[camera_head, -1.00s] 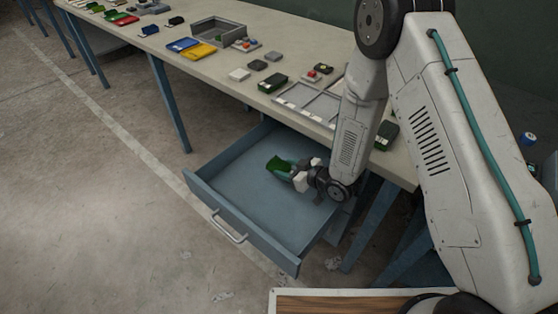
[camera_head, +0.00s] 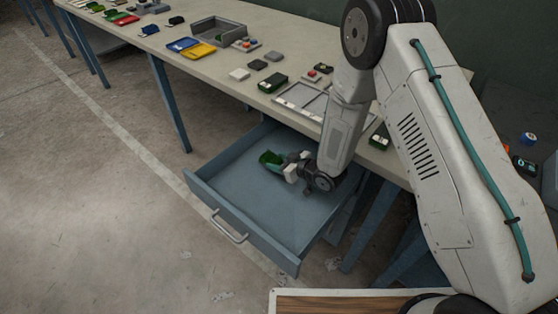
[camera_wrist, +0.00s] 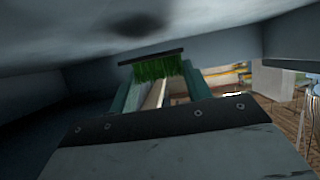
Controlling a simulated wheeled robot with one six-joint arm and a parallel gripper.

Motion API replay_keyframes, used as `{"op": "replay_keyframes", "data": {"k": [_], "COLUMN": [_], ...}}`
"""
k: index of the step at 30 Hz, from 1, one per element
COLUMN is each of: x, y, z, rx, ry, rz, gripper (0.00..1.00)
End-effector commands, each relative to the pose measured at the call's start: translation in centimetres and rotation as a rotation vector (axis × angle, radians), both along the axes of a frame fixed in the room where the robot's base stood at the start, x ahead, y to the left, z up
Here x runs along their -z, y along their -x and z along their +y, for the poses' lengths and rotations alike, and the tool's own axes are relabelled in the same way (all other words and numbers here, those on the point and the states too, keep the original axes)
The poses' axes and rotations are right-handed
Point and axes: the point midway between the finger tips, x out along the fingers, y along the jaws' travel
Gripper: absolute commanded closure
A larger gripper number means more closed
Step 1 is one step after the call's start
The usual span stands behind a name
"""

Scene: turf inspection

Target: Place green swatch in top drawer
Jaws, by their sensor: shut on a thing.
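The green swatch (camera_head: 269,159) is a small piece of green turf on a dark backing. It also shows in the wrist view (camera_wrist: 155,68), tilted between the two teal fingers. My gripper (camera_head: 280,161) is shut on it, inside or just over the open top drawer (camera_head: 236,232). The drawer is blue-grey with a silver handle and stands pulled out under the bench. I cannot tell whether the swatch touches the drawer floor.
The long bench (camera_head: 300,50) above holds several swatches, a grey open box (camera_head: 218,30), a yellow tray (camera_head: 198,51) and a divided tray (camera_head: 305,99). The bench edge and blue legs are close to my arm. The drawer floor around the swatch looks bare.

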Motion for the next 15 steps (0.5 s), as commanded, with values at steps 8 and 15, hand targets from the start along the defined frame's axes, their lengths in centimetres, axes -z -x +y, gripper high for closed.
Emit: {"op": "replay_keyframes", "data": {"k": [8, 15], "x": [0.7, 0.67], "y": [-0.05, -0.03], "z": [0.01, 0.01], "rx": [0.0, 0.0], "ry": [0.0, 0.0], "rz": [-0.001, -0.001], "gripper": [0.72, 0.29]}}
